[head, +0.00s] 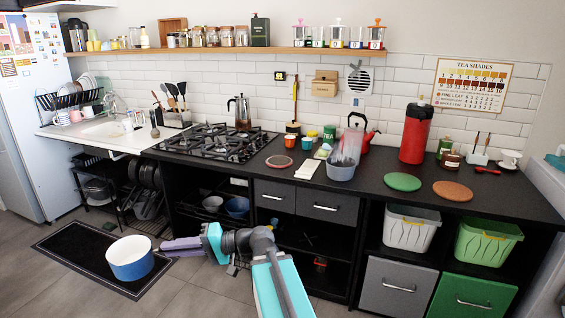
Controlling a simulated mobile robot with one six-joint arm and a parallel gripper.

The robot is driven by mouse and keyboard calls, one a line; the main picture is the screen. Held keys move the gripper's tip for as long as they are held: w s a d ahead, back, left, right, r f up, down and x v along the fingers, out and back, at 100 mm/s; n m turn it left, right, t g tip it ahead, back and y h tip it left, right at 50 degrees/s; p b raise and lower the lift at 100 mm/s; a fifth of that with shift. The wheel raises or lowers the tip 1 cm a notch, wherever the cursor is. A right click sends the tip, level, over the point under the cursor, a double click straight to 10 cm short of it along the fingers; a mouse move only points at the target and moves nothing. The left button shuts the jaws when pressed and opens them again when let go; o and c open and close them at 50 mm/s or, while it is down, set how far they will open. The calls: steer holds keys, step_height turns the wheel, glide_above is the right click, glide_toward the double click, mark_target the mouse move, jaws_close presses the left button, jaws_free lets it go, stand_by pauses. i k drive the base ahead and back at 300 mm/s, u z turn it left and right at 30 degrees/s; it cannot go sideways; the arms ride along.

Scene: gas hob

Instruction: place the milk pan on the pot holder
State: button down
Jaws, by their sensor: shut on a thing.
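The milk pan (131,260), blue outside and pale inside, is in the air at the lower left, in front of the counter and over the floor mat in the picture. Its grey-purple handle (178,247) points right, to my gripper (203,243). My gripper is shut on the handle's end, and the pan looks roughly upright. Round flat pads lie on the black counter: a green one (402,182), a brown one (453,191) and a smaller reddish one (279,161). I cannot tell by looks alone which is the pot holder. Nothing stands on them.
The gas hob (218,143) is left on the counter (340,193). A clear container (341,169), a red kettle (362,132) and a tall red canister (416,133) stand between the reddish and green pads. A white cloth (307,169) lies near the front edge.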

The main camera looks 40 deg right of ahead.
mark_target(286, 167)
steer(key=z, duration=0.05)
steer(key=i, duration=1)
